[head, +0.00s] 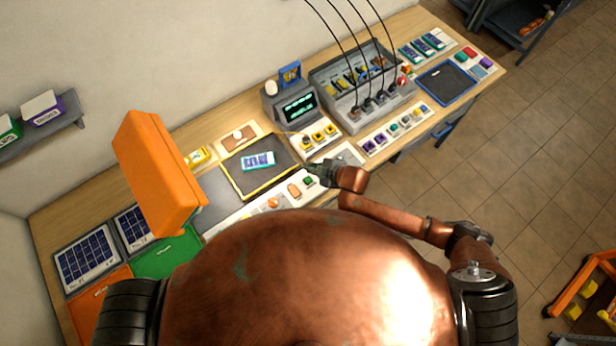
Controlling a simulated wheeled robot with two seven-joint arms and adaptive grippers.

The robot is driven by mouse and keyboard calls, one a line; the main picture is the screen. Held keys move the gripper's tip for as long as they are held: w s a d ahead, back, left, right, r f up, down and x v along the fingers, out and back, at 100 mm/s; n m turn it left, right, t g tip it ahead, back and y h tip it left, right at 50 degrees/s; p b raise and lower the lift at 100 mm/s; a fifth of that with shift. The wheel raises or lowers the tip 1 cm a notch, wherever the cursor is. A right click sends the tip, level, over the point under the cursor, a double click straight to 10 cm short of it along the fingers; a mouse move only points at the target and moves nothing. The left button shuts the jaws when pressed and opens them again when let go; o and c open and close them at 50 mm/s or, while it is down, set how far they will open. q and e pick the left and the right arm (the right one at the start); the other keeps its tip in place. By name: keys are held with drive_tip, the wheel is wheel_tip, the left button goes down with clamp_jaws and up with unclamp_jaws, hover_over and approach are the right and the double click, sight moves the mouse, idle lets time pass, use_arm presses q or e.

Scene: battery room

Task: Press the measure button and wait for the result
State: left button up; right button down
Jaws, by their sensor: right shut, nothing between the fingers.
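The meter (296,103) stands at the back of the bench, with green text on its dark screen, too small to read. A pale panel (315,148) with yellow-topped parts sits in front of it. A pale strip (246,210) nearer me carries orange parts and a green button-like part (309,181). I cannot tell which is the measure button. A blue-and-white cell (258,160) lies on the dark, yellow-edged mat (238,175). My right gripper (309,169) is shut and empty, just right of the mat and above the strip's right end; contact cannot be told. My left gripper is out of view.
A large orange box-like object (155,170) rises at the left. A grey rack (357,120) with black cables stands right of the meter. A blue-edged tray (445,84) lies at the bench's far right. The floor on the right is mostly clear.

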drive_tip(key=shift+a+n, duration=0.1)
drive_tip(key=shift+n, duration=0.3)
drive_tip(key=shift+f, duration=0.15)
drive_tip(key=b, duration=0.8)
hover_over(309, 181)
wheel_tip(309, 181, down, 7)
drive_tip(key=shift+f, duration=0.75)
idle(0.4)
drive_tip(key=shift+f, duration=0.4)
